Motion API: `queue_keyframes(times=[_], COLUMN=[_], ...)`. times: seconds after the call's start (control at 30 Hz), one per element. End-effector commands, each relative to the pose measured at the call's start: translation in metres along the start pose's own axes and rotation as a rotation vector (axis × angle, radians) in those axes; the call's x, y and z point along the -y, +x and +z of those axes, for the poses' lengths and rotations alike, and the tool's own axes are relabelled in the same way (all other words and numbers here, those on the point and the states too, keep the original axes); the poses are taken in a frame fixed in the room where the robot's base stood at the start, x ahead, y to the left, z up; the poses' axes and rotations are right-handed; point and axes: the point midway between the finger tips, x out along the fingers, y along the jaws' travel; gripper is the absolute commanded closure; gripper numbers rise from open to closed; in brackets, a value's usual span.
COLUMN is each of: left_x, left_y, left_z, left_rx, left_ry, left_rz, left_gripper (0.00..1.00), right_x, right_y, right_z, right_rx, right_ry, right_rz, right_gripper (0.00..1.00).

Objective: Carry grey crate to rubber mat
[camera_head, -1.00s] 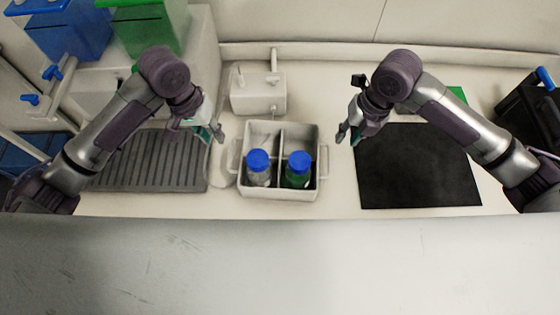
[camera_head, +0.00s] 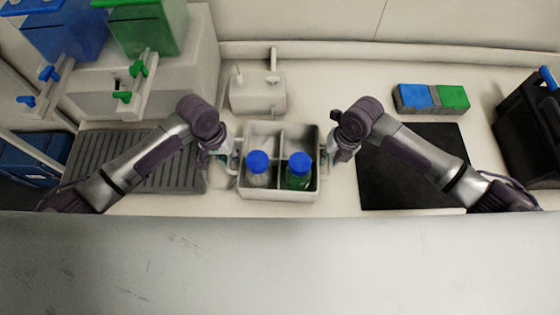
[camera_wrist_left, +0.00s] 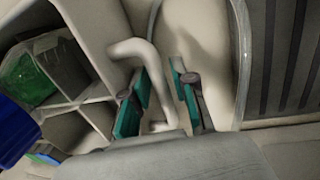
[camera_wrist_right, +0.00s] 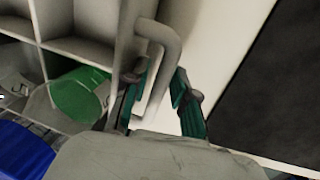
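The grey crate (camera_head: 279,193) stands upright on the worktop between my arms. It holds a clear bottle with a blue cap (camera_head: 258,165) and a green bottle with a blue cap (camera_head: 299,168) in its front compartments. The black rubber mat (camera_head: 388,188) lies to the right, partly hidden by my right arm. My left gripper (camera_wrist_left: 160,105) is open, its fingers on either side of the crate's left handle (camera_wrist_left: 153,62). My right gripper (camera_wrist_right: 158,98) is open, its fingers on either side of the right handle (camera_wrist_right: 160,40). Small gaps show; neither is closed on a handle.
A grey ribbed tray (camera_head: 160,180) lies left of the crate. A white device (camera_head: 258,97) stands behind the crate. A blue and green block set (camera_head: 431,97) sits behind the mat, and a black bin (camera_head: 528,125) stands at far right. The mat looks empty where visible.

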Motion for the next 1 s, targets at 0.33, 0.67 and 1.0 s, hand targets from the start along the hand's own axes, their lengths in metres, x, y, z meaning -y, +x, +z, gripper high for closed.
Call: queue_keyframes(times=[0.33,0.67,1.0], left_x=[0.0000,0.0003,-0.0012], left_y=[-0.0001,-0.0004,-0.0078], left_z=[0.0001,-0.0001,-0.0009], left_rx=[0.000,0.000,-0.002], left_ry=[0.000,-0.001,0.000], left_rz=[0.000,-0.001,0.000], left_gripper=[0.95,1.00,1.00], right_x=[-0.0002,-0.0001,-0.0017], right_y=[-0.0001,-0.0005,-0.0079], right_z=[0.0000,0.0002,0.0011], right_rx=[0.000,0.000,0.002], right_ry=[0.000,0.000,0.000], right_rz=[0.000,0.000,0.002], right_gripper=[0.95,1.00,1.00])
